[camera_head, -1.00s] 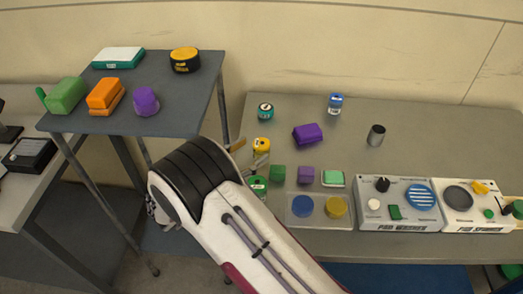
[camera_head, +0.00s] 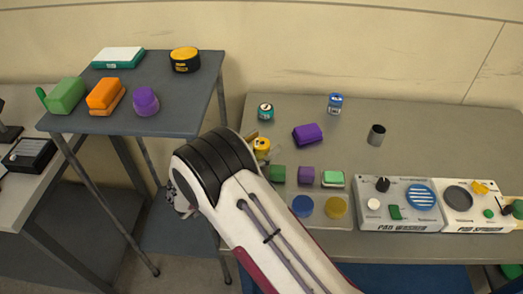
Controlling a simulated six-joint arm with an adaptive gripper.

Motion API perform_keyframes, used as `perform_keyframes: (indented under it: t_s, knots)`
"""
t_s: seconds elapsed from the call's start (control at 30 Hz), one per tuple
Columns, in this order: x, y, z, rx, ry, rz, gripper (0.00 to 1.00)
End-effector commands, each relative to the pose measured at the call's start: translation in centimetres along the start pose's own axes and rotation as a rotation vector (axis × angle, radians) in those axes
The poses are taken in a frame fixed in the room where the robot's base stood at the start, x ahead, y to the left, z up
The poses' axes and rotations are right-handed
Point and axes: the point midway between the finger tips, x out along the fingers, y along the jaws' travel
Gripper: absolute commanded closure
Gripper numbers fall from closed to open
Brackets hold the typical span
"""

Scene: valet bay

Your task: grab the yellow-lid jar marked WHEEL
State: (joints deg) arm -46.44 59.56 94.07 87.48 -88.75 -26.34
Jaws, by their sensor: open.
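A small jar with a yellow lid (camera_head: 262,144) stands on the grey workbench, partly covered by my arm. Its label is too small to read. My gripper (camera_head: 256,147) is mostly hidden behind my arm; only bits of its open fingers show, close beside this jar. I cannot tell whether they touch it or stand around it. A wider black jar with a yellow lid (camera_head: 185,61) stands on the high grey table at the back left. Its label cannot be read either.
A teal-lidded jar (camera_head: 265,112) and a blue-lidded jar (camera_head: 335,103) stand behind. A purple block (camera_head: 308,134) and metal cup (camera_head: 377,135) are to the right. Several small blocks, a tray (camera_head: 320,219) and a pad washer (camera_head: 398,218) line the front. The back right bench is clear.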

Motion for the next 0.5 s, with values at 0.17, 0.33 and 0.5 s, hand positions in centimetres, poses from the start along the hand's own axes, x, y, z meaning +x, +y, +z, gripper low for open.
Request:
perform_keyframes:
  t_s: [0.17,0.33,0.5]
  knots:
    - [-0.02,-0.01,0.0,0.0,0.0,0.0,0.46]
    - [-0.03,0.0,0.0,0.0,0.0,0.0,0.7]
    - [-0.03,0.0,-0.01,0.0,0.0,0.0,0.85]
